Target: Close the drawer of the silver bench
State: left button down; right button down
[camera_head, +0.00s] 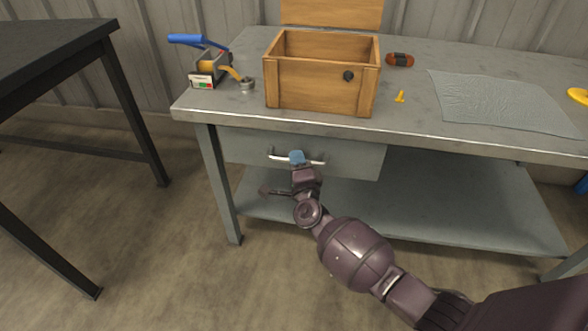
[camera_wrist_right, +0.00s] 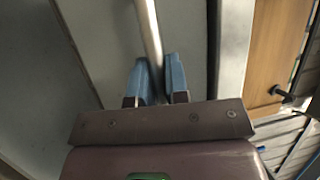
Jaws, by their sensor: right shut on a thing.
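The silver bench (camera_head: 210,100) has a grey drawer (camera_head: 245,145) under the left part of its top. The drawer front sits just below the bench edge and looks near flush; I cannot tell whether a small gap is left. A silver bar handle (camera_head: 318,161) runs across the drawer front. My right gripper (camera_head: 297,158) is at the middle of this handle, with blue fingers. In the right wrist view, the fingers (camera_wrist_right: 157,80) are shut on the handle bar (camera_wrist_right: 148,30), which runs between them. My left gripper is not in view.
On the bench top stand an open wooden box (camera_head: 315,85), a blue-handled tool (camera_head: 205,65), a red-brown item (camera_head: 400,59), a small yellow piece (camera_head: 400,97) and a grey mat (camera_head: 495,100). A lower shelf (camera_head: 440,210) lies below. A dark table (camera_head: 60,50) stands left.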

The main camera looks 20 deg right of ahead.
jog(key=shift+w+d+r, duration=0.2)
jog(key=c, duration=1.1)
grip_release()
jog(key=shift+c, duration=0.2)
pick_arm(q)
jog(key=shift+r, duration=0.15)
pick_arm(e)
jog(key=shift+f, duration=0.15)
jog(key=shift+f, duration=0.1)
jog(key=shift+s+a, duration=0.1)
jog(key=shift+s, duration=0.35)
pick_arm(q)
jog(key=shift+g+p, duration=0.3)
jog(key=shift+p, duration=0.65)
pick_arm(e)
jog(key=v, duration=1)
